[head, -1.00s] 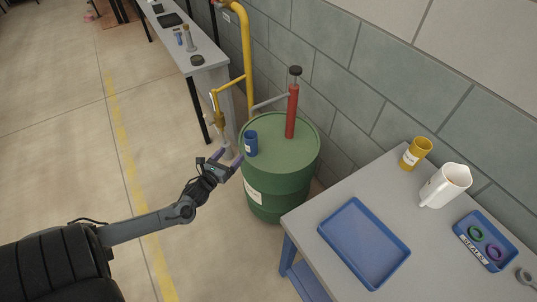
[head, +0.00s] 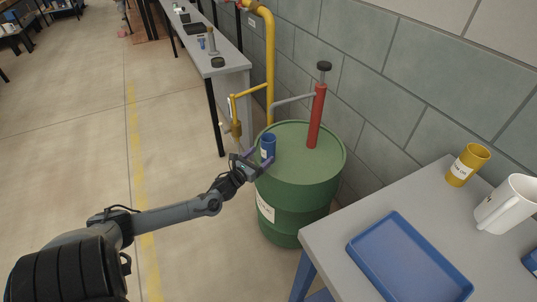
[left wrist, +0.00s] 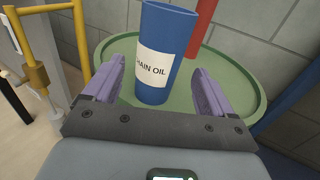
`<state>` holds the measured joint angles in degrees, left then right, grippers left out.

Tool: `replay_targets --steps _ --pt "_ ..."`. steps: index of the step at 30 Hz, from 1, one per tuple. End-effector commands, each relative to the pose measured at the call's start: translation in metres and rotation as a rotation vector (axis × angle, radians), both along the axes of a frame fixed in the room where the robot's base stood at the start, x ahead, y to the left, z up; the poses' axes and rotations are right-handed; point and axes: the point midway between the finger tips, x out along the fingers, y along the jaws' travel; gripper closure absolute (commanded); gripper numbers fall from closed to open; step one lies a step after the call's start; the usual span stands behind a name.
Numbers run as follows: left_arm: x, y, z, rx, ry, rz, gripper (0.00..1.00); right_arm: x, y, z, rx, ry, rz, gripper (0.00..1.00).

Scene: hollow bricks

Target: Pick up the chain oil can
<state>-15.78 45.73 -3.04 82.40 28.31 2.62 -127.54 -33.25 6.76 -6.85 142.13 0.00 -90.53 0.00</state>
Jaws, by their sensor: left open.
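The chain oil can (head: 267,146) is a small blue cylinder with a white label. It stands upright on the green drum (head: 301,166), near the left side of its top. In the left wrist view the can (left wrist: 160,50) shows its "CHAIN OIL" label, partly cut off at the left. My left gripper (head: 257,160) is open at the can. In the left wrist view its purple fingers (left wrist: 156,92) lie to the left and right of the can's lower part, with gaps visible. My right gripper is not in view.
A red hand pump (head: 317,115) stands on the drum behind the can. A yellow pipe (head: 270,60) runs down the wall beside it. A grey table with a blue tray (head: 408,259), a yellow cup (head: 467,165) and a white jug (head: 508,204) stands at right.

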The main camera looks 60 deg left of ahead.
Motion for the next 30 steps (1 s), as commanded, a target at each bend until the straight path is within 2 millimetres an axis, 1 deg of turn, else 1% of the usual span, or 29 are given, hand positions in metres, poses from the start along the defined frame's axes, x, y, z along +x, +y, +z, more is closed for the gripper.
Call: replay_targets --steps 1,5,8,14,18,22,29,30 --pt "0.005 0.002 -0.001 0.001 -0.002 0.001 0.15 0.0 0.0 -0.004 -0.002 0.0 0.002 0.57" --pt "0.01 0.004 0.0 0.0 0.0 0.001 0.15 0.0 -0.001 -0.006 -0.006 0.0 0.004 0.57" --pt "0.015 0.006 -0.001 0.0 -0.001 0.002 0.15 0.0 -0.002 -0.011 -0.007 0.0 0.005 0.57" --pt "0.039 0.015 0.001 0.001 -0.004 0.002 0.15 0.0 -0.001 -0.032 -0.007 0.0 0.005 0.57" --pt "0.053 0.02 0.003 0.0 -0.002 0.002 0.15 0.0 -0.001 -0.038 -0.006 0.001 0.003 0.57" --pt "0.058 0.022 0.003 0.0 0.001 0.001 0.15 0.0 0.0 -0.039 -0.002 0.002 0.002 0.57" --pt "0.058 0.022 0.004 0.0 0.001 0.001 0.15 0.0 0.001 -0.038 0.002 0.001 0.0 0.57" --pt "0.058 0.022 0.004 0.0 0.001 0.001 0.2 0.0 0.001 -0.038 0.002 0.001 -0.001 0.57"
